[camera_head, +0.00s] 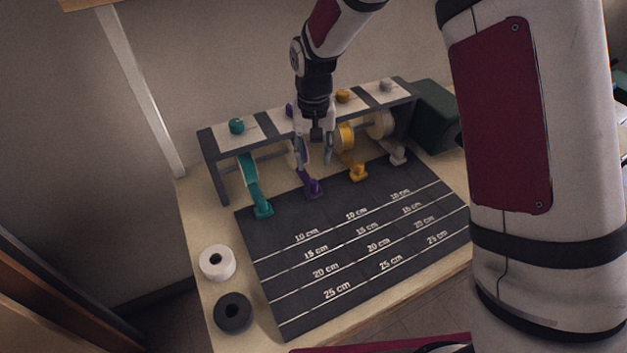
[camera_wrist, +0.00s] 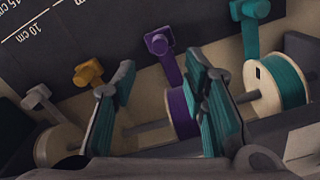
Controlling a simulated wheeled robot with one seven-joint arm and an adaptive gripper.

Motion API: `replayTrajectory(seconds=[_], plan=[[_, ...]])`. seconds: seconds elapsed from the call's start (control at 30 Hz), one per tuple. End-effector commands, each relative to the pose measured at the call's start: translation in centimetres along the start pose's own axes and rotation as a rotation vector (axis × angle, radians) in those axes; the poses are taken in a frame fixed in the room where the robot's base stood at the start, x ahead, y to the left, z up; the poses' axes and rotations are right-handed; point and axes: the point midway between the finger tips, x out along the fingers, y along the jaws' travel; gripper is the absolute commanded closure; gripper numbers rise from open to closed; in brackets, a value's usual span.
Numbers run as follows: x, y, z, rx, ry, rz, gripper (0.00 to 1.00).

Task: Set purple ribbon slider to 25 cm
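The purple ribbon slider (camera_head: 313,188) sits at the top edge of the dark measuring mat (camera_head: 290,290), above the 10 cm line. A purple ribbon runs from it back to its spool under the rack. In the wrist view the purple slider (camera_wrist: 159,42) is beyond the fingers, with its purple spool (camera_wrist: 182,112) partly hidden behind the right finger. My gripper (camera_head: 314,160) is open and empty, pointing down in front of the rack close to the purple ribbon. In the wrist view my gripper (camera_wrist: 165,100) shows two teal-padded fingers spread apart.
A teal slider (camera_head: 263,210) is to the left; a yellow slider (camera_head: 358,173) and a grey slider (camera_head: 398,157) are to the right. The rack (camera_head: 207,150) stands behind. White (camera_head: 217,262) and black (camera_head: 232,312) rolls lie left of the mat. The mat's lined area is clear.

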Motion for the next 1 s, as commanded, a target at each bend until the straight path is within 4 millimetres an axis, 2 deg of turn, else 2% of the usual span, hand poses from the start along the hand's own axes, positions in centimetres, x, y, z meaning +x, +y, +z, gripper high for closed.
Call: replayTrajectory(seconds=[0.03, 0.2, 0.43, 0.6, 0.93, 1.0], plan=[[1.1, 0.0, 0.1, 0.0, -0.004, 0.001, 0.6], [4.5, 0.0, 0.2, 0.0, -0.004, 0.001, 0.6], [8.0, 0.0, 0.1, 0.0, -0.003, 0.001, 0.6], [9.2, 0.0, 0.1, 0.0, -0.001, 0.001, 0.6], [9.5, 0.0, 0.0, 0.0, 0.001, 0.0, 0.6], [9.4, 0.0, 0.0, 0.0, 0.0, 0.0, 0.76]])
